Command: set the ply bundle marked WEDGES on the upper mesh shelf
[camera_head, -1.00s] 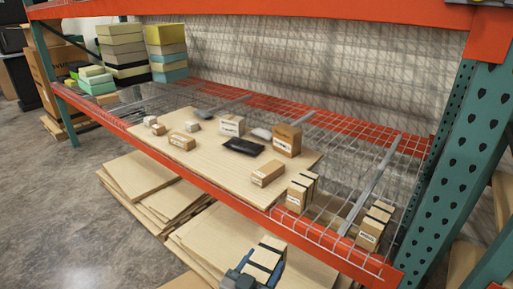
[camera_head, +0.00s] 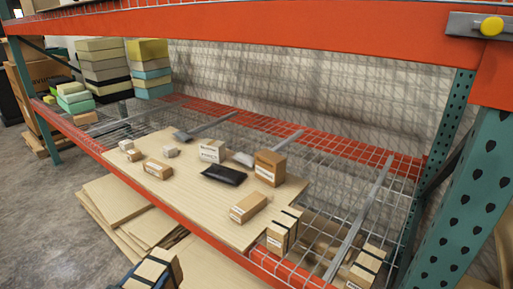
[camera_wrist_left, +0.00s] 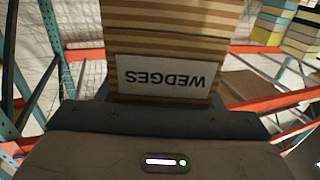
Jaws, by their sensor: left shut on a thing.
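The ply bundle marked WEDGES (camera_wrist_left: 168,75) fills the upper middle of the left wrist view, its label upside down there. In the head view the bundle (camera_head: 158,268) shows light wood with dark bands at the bottom edge. My left gripper (camera_head: 140,276) is shut on it, in front of and outside the shelf's front beam. The mesh shelf (camera_head: 322,172) spans the head view, with a plywood board (camera_head: 190,190) lying on it. The right gripper is not in view.
Two banded bundles (camera_head: 284,231) (camera_head: 368,266) stand on the mesh at the right. Small boxes and a black pouch (camera_head: 224,175) lie on the board. An orange beam (camera_head: 300,45) crosses above. Bare mesh shows between the bundles and behind the board.

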